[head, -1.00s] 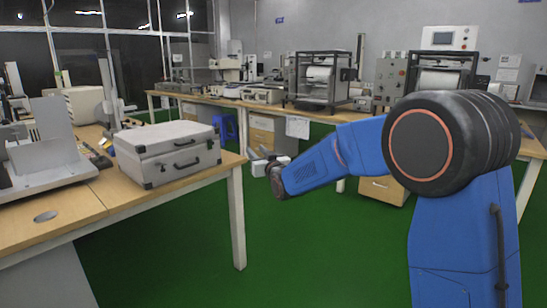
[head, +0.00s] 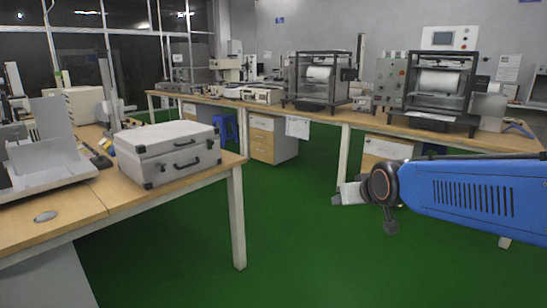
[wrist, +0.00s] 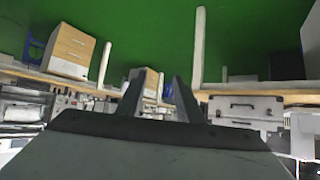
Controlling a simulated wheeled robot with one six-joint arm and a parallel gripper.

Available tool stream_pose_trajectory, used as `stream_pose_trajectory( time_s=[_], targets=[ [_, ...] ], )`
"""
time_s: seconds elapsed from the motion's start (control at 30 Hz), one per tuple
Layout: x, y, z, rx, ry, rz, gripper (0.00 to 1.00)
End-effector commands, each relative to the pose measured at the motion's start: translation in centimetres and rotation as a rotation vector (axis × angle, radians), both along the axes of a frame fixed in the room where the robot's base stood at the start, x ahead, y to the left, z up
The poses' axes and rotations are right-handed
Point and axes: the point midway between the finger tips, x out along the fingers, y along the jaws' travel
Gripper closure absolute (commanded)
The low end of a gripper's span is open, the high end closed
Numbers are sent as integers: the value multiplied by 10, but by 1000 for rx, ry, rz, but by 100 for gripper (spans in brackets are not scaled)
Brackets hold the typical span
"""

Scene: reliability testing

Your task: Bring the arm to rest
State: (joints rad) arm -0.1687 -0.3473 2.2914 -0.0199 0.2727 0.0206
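My blue arm (head: 465,192) reaches in from the right edge in the head view, about level, and ends in my gripper (head: 362,205) over the green floor. My gripper is empty and touches nothing. In the wrist view the two dark fingers (wrist: 158,88) stand apart with a clear gap between them. That view is upside down, with the floor at the top.
A grey case (head: 168,152) with black corners sits on the left wooden table (head: 75,212). A long bench (head: 375,122) with machines runs along the back. Drawer cabinets (head: 262,138) stand under it. The green floor (head: 300,235) between is clear.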

Motion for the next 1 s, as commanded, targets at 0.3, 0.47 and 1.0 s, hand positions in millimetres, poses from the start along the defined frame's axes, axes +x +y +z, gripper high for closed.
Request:
stream_pose_trajectory(
  time_s=[0.3,0.47,1.0],
  targets=[
    [-132,-53,-42,-30,228,-80,67],
    [-200,-71,-67,-38,345,-116,67],
    [-292,-85,-105,-42,512,-158,67]
  ],
)
